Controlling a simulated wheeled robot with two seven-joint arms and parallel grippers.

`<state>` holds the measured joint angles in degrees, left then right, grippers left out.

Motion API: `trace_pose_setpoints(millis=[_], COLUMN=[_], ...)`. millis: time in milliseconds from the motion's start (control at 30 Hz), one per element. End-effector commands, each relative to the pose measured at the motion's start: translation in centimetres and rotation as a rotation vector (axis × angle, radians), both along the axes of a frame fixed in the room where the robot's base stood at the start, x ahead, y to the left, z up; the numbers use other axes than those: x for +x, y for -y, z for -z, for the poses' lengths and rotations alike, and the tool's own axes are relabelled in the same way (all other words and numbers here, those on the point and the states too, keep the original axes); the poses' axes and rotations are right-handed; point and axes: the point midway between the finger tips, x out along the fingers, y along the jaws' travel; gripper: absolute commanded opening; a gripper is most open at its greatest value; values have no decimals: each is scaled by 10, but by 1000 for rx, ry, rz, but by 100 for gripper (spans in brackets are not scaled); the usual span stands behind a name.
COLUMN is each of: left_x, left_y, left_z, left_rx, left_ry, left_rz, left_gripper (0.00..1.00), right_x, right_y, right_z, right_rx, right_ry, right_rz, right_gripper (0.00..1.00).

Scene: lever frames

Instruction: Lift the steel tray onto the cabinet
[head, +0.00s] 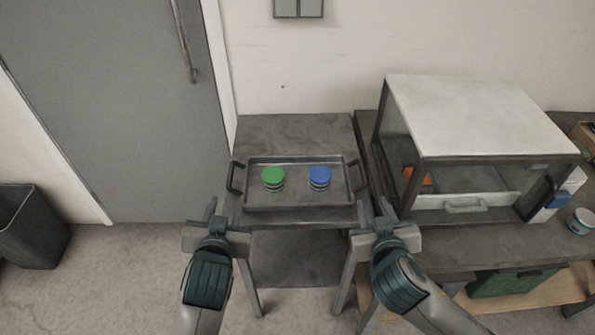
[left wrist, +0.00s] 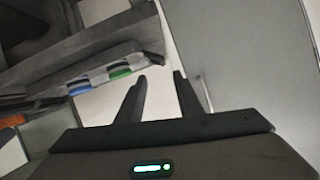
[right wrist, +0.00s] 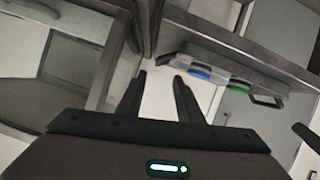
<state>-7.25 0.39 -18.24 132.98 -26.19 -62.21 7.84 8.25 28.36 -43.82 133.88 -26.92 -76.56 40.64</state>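The steel tray (head: 297,204) is a grey rectangular tray with a dark handle at each end. It lies flat on a small grey table and also shows in the right wrist view (right wrist: 245,72). A green-topped item (head: 273,176) and a blue-topped item (head: 320,176) stand upright in it. The cabinet (head: 470,110) is a glass-sided case with a pale flat top, to the right. My left gripper (head: 216,214) is open and empty near the tray's left front corner. My right gripper (head: 383,214) is open and empty near its right front corner. Neither touches a handle.
The cabinet stands on a workbench (head: 440,245) beside the small table (head: 295,130). A white jar (head: 581,221) and boxes sit at the bench's right. A green crate (head: 510,282) is below. A bin (head: 32,225) stands left by the door (head: 130,110). The cabinet's top is clear.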

Motion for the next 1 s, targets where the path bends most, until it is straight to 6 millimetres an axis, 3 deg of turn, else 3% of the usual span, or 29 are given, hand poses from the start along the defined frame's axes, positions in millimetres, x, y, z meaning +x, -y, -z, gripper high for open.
trace_pose_setpoints(millis=[100,567,767,1000], left_x=[-2,3,18,50], left_y=[-2,-2,-4,-8], left_z=[-8,-6,0,13], left_rx=[-2,-2,-1,1], left_ry=[8,8,9,8], left_rz=[-8,-7,-6,-7], left_gripper=[33,33,33,33], right_x=[-3,2,17,50], right_y=[1,1,2,3], right_z=[-7,-6,1,14], right_rx=[5,5,2,2], right_ry=[8,9,8,8], right_rz=[6,6,5,5], right_gripper=[33,33,33,33])
